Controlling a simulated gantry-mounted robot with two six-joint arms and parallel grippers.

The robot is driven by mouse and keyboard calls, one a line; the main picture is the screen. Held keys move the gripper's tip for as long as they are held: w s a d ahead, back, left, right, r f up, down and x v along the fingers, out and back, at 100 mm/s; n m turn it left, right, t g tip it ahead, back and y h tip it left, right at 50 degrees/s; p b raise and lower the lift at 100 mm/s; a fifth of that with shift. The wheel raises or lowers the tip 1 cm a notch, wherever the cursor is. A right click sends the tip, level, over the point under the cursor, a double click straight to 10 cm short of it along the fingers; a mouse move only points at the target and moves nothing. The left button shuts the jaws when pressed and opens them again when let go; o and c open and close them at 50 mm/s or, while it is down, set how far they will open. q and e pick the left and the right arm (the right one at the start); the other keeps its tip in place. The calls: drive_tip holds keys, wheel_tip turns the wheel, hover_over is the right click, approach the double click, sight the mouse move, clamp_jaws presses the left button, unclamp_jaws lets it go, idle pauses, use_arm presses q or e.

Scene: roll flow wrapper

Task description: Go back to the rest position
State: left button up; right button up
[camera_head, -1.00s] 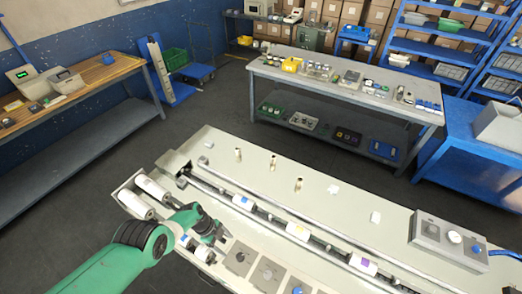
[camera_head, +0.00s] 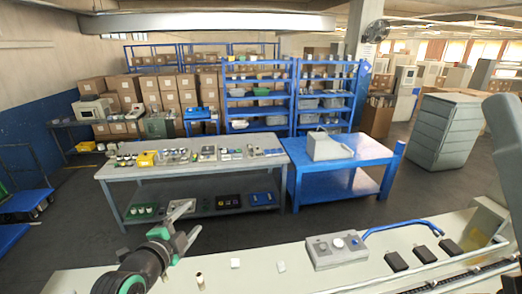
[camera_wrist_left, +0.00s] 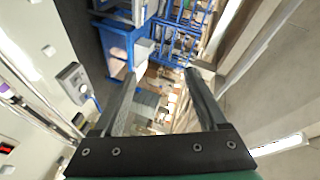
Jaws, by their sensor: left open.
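My left gripper (camera_head: 190,222) is raised above the near machine's pale top (camera_head: 215,278), at the lower left of the head view. Its two grey fingers are spread with nothing between them. In the left wrist view, the left gripper (camera_wrist_left: 160,76) also shows its fingers wide apart and empty, facing out over the room. My right gripper is not in view.
A control box (camera_head: 336,250) with knobs and a blue cable sits on the machine. A small brass post (camera_head: 200,280) stands near the gripper. Beyond are a grey workbench (camera_head: 112,172) with parts and a blue table (camera_head: 365,165). Floor lies between.

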use_arm(q)
drive_tip(key=s+d+r+n+t+h, duration=0.1)
drive_tip(key=s+d+r+n+t, duration=0.3)
drive_tip(key=r, duration=0.7)
drive_tip(key=s+a+r+m+t, duration=0.15)
drive_tip(key=s+r, duration=0.35)
drive_tip(key=r, duration=0.6)
drive_tip(key=s+r+n+t, duration=0.3)
drive_tip(key=s+r+n, duration=0.3)
drive_tip(key=s, duration=0.3)
drive_tip(key=s+a+r+n+t+y, duration=0.1)
drive_tip(key=s+r+n+t, duration=0.3)
drive_tip(key=s+r+n, duration=0.2)
drive_tip(key=s+r, duration=0.1)
drive_tip(key=s, duration=0.1)
drive_tip(key=shift+s+a+r+n, duration=0.25)
drive_tip(key=shift+s+r+n, duration=0.05)
drive_tip(key=shift+s+n, duration=0.1)
